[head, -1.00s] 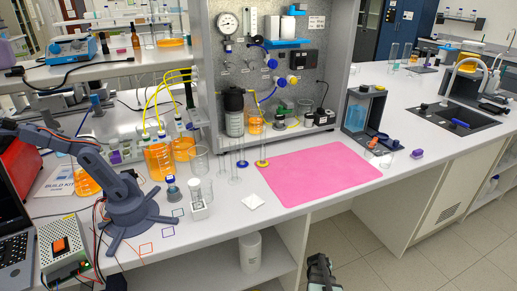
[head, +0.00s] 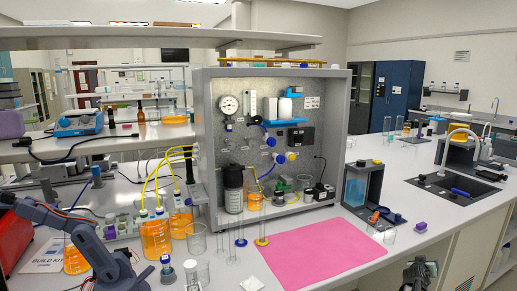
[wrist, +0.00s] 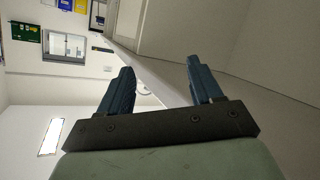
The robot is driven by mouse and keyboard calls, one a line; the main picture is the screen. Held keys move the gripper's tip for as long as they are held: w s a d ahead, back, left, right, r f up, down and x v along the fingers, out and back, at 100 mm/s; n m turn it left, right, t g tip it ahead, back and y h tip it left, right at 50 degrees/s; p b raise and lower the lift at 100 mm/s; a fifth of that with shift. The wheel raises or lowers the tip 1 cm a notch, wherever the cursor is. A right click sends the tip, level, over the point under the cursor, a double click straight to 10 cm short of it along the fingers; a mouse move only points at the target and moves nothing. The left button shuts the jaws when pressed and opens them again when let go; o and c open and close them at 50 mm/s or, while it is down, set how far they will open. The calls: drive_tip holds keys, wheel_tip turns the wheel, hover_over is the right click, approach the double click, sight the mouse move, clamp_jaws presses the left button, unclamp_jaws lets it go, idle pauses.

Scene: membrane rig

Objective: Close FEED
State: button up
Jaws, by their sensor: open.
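The membrane rig (head: 203,130) is a grey open-fronted cabinet with a perforated back panel. Blue-handled valves show on that panel, an upper one (head: 270,142) and a lower one (head: 280,158) with a white and yellow fitting beside it. The labels are too small to read, so I cannot tell which is FEED. My gripper (head: 419,273) is at the bottom right in the head view, in front of the bench and far from the panel. In the wrist view its two blue fingers (wrist: 158,70) are apart with nothing between them.
A pink mat (head: 310,250) lies before the rig. Glass cylinders (head: 240,242) and orange-filled bottles (head: 155,238) stand left of it. A dark open box (head: 375,190) stands right of the mat.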

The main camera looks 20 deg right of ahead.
drive_tip(key=s+d+r+h, duration=0.1)
drive_tip(key=s+d+r, duration=0.1)
drive_tip(key=r, duration=0.5)
drive_tip(key=s+d+r+h, duration=0.1)
drive_tip(key=s+d+r, duration=0.2)
drive_tip(key=r, duration=0.4)
drive_tip(key=w+a+r+n, duration=0.1)
drive_tip(key=a+r, duration=0.2)
drive_tip(key=r, duration=1.9)
drive_tip(key=w+a+r+n+t, duration=0.2)
drive_tip(key=w+a+r+t, duration=0.1)
drive_tip(key=w+a+r, duration=0.4)
drive_tip(key=n+t+y, duration=0.6)
drive_tip(key=t+y, duration=0.4)
drive_tip(key=y, duration=0.5)
approach(259, 120)
drive_tip(key=w, duration=1.1)
drive_tip(key=shift+w, duration=0.1)
